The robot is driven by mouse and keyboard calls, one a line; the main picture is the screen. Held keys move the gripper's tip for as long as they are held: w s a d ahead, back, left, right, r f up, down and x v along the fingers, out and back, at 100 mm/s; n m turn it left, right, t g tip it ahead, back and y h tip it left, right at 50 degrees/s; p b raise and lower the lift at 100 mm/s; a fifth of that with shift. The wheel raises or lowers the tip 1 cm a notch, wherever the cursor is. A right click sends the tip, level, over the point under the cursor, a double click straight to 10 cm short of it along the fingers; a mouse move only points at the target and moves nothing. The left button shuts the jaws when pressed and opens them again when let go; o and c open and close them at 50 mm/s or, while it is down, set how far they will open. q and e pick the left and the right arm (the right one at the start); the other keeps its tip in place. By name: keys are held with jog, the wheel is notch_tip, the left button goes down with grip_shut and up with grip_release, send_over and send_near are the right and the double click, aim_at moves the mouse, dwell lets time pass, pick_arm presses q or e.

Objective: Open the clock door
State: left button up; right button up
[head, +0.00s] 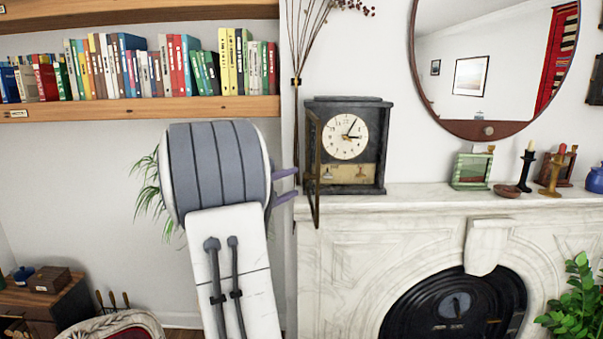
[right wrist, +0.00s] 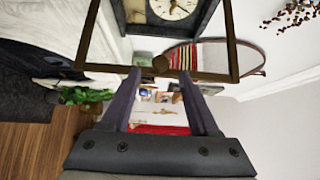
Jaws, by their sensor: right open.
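The dark mantel clock (head: 345,137) with a white dial stands on the left end of the marble mantel in the head view. Its framed door (head: 314,170) is swung out on the clock's left side and shows nearly edge-on. My right gripper (head: 296,183) is open just left of the door, its two fingers pointing at it. Contact cannot be told. My left gripper is not in view.
A bookshelf (head: 140,108) is above and left of my right arm. A vase with dry twigs (head: 296,110) is close behind the door. A green frame (head: 472,170) and candlesticks (head: 526,165) stand farther right on the mantel (head: 420,190); the mantel between is clear.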

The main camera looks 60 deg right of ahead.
pick_arm(q)
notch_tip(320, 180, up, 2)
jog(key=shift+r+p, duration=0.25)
jog(key=shift+p, duration=0.6)
pick_arm(e)
jog(key=x, duration=0.5)
grip_shut()
dwell(0.5)
